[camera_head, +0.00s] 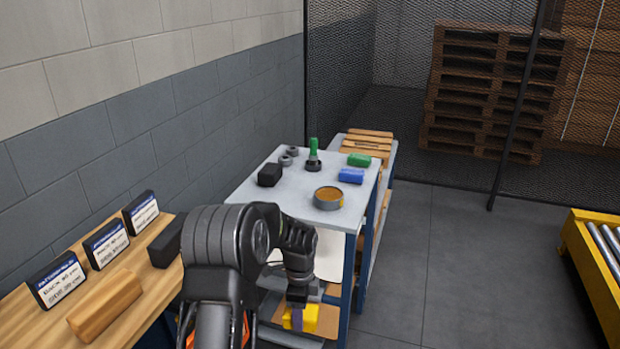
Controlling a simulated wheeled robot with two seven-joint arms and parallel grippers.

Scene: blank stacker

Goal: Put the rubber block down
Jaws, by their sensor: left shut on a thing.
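My left gripper (299,308) points down in front of the grey-topped cart, below the level of its top. It is shut on a small yellow block (289,319), which is partly hidden by the gripper. I cannot tell from its look whether this is the rubber block. A brown board (322,324) on the cart's lower shelf shows behind and under it; whether the block touches the board I cannot tell. A black block (270,174) lies on the cart top (300,190), and another dark block (167,241) lies on the wooden bench. My right gripper is not in view.
The cart top also holds a round tin (328,198), a blue block (351,176), a green block (359,160), a green-handled tool (313,155) and grey rings. Labelled boxes (106,243) and a wooden bar (104,305) are on the bench.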

